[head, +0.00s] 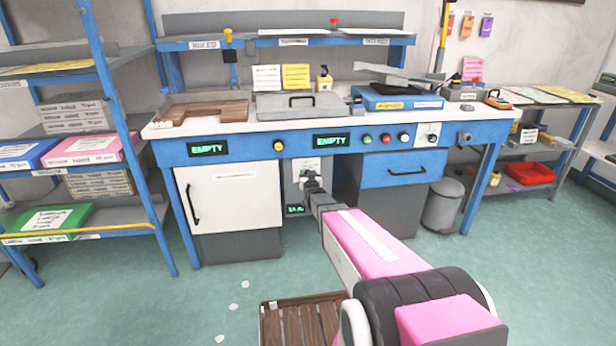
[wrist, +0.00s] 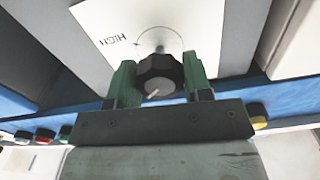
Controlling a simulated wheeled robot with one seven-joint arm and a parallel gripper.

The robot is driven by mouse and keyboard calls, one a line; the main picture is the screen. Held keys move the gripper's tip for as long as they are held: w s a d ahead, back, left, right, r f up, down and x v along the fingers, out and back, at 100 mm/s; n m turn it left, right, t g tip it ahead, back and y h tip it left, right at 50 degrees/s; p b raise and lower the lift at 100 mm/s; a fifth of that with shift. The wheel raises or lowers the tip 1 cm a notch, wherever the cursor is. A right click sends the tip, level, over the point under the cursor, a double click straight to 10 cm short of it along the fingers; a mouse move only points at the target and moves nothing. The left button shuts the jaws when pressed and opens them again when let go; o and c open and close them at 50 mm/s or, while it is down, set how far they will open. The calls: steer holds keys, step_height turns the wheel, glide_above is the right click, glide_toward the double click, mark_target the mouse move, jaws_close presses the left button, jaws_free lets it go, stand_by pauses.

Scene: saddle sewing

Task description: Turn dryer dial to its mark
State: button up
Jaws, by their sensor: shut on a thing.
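The dryer dial is a dark ribbed knob (wrist: 160,75) on a white plate (wrist: 105,32) in the wrist view. A thin arc curves around it on the plate, with the word HIGH and a small tick at its upper left. A pale pointer line on the knob lies at its lower side, away from HIGH. My gripper (wrist: 160,82) has its green fingers on both sides of the knob and is shut on it. In the head view my gripper (head: 311,182) reaches the plate (head: 308,164) under the bench and hides most of the dial.
A small lit display (head: 295,210) sits below the dial plate. A white cabinet (head: 232,200) stands left of it and a blue drawer (head: 403,169) to the right. Buttons and EMPTY displays line the blue bench front above. A wooden slatted crate (head: 300,322) is on the floor.

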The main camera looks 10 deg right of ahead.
steer(key=n, duration=0.5)
steer(key=shift+n, duration=2.4)
steer(key=o, duration=0.9)
steer(key=shift+s, duration=0.1)
steer(key=s, duration=1)
steer(key=shift+s, duration=0.3)
